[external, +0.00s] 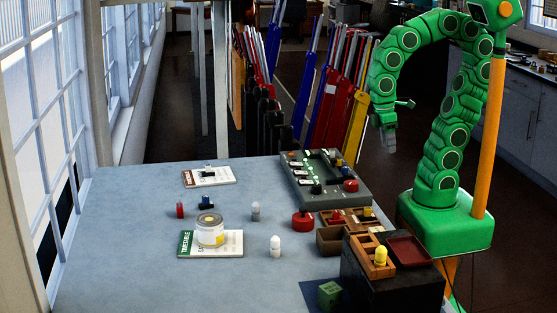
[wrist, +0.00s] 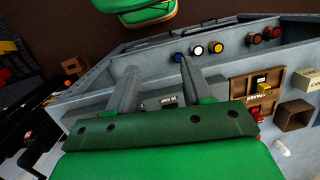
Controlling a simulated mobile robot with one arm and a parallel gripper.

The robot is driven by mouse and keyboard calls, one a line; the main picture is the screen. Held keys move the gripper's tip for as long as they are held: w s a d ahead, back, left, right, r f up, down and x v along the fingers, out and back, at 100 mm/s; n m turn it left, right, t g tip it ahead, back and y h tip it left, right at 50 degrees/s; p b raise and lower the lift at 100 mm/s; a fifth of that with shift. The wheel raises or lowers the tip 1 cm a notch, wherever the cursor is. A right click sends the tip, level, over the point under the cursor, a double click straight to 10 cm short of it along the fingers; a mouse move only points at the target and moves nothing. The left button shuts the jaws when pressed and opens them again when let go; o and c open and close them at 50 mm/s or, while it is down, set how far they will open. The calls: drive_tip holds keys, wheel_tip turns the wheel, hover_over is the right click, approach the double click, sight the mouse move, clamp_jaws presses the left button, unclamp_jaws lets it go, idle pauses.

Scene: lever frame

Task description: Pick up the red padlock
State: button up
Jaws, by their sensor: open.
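A red object (external: 302,220) with a dark top, which looks like the red padlock, sits on the grey table (external: 130,215), left of a wooden compartment tray (external: 350,226). Another small red item (external: 336,217) lies in that tray, too small to identify surely. My gripper (external: 388,148) hangs high beyond the table's far right corner, apart from all objects. Its fingers (wrist: 158,82) are spread, with nothing between them.
A grey control panel (external: 325,178) with buttons stands at the table's far right. A dark box (external: 395,285) with a red tray (external: 408,251) stands front right. The left front table is clear.

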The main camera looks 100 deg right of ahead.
drive_tip(key=w+a+r+m+y, duration=0.1)
drive_tip(key=w+a+m+y, duration=0.2)
drive_tip(key=w, duration=0.9)
drive_tip(key=w+a+r+m+y, duration=0.15)
drive_tip(key=w+a, duration=0.35)
drive_tip(key=w, duration=0.7)
drive_tip(key=w+a+r+m+y, duration=0.1)
drive_tip(key=w+a+m+y, duration=0.2)
drive_tip(key=w, duration=1)
drive_tip(key=w+d+f+m+t+y, duration=0.1)
drive_tip(key=w+d+f, duration=0.1)
drive_tip(key=w, duration=0.7)
drive_tip(key=w+d+f+m+t+y, duration=0.2)
drive_tip(key=w+f, duration=0.3)
drive_tip(key=w, duration=0.4)
drive_tip(key=w+d+f+m+t+y, duration=0.1)
drive_tip(key=w+d+f+m+y, duration=0.1)
drive_tip(key=w, duration=0.7)
drive_tip(key=shift+w+d+f, duration=0.1)
drive_tip(key=shift+d+f, duration=0.05)
drive_tip(key=shift+f, duration=0.3)
drive_tip(key=shift+w+d+f, duration=0.1)
drive_tip(key=shift+f, duration=0.35)
drive_tip(key=shift+w+d+f+t, duration=0.4)
drive_tip(key=shift+w+d+f, duration=0.05)
drive_tip(key=shift+w+f, duration=0.1)
hover_over(181, 219)
drive_tip(key=shift+f, duration=1.1)
clamp_jaws()
